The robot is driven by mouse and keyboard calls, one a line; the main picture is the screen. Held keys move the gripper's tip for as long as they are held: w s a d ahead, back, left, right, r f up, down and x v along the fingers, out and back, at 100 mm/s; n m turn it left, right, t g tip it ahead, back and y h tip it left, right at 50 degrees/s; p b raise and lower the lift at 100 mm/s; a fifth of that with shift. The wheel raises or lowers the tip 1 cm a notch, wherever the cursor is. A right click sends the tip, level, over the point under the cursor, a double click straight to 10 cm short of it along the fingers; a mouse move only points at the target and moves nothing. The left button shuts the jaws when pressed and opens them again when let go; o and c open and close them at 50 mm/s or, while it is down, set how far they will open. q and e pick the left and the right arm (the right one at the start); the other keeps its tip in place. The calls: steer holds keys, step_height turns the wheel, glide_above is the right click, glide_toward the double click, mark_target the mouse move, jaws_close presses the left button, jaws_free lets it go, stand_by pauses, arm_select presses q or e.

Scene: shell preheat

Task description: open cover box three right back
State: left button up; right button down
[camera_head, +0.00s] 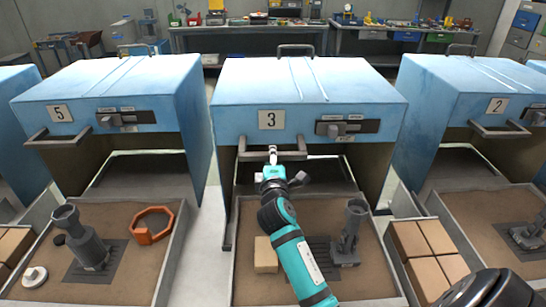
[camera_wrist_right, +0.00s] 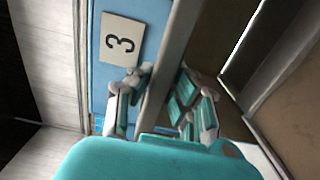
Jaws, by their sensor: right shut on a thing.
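Box three has a blue cover (camera_head: 345,85) with a white "3" plate (camera_head: 271,119) and a grey front handle (camera_head: 297,154). The cover looks level over a dark front opening. My right gripper (camera_head: 272,160), on a teal arm, is at the left-middle part of this handle. In the right wrist view the gripper (camera_wrist_right: 163,98) has a finger on either side of the grey handle bar (camera_wrist_right: 172,60), beside the "3" plate (camera_wrist_right: 122,40), and is shut on it. My left gripper is not in view.
Under box three a sand tray (camera_head: 235,270) holds a grey casting (camera_head: 350,235) and a tan block (camera_head: 265,254). Box five (camera_head: 110,85) stands left, box two (camera_head: 470,85) right, each with a handle. Workbenches (camera_head: 240,38) line the back wall.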

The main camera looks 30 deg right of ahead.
mark_target(272, 138)
steer(key=b+x, duration=0.1)
steer(key=x, duration=0.7)
steer(key=shift+f, duration=0.2)
steer(key=shift+s+r, duration=0.15)
steer(key=c, duration=1.9)
jaws_free()
steer(key=shift+c, duration=0.2)
steer(key=o, duration=0.7)
steer(key=shift+o, duration=0.2)
steer(key=v, duration=1.2)
steer(key=shift+a, duration=0.1)
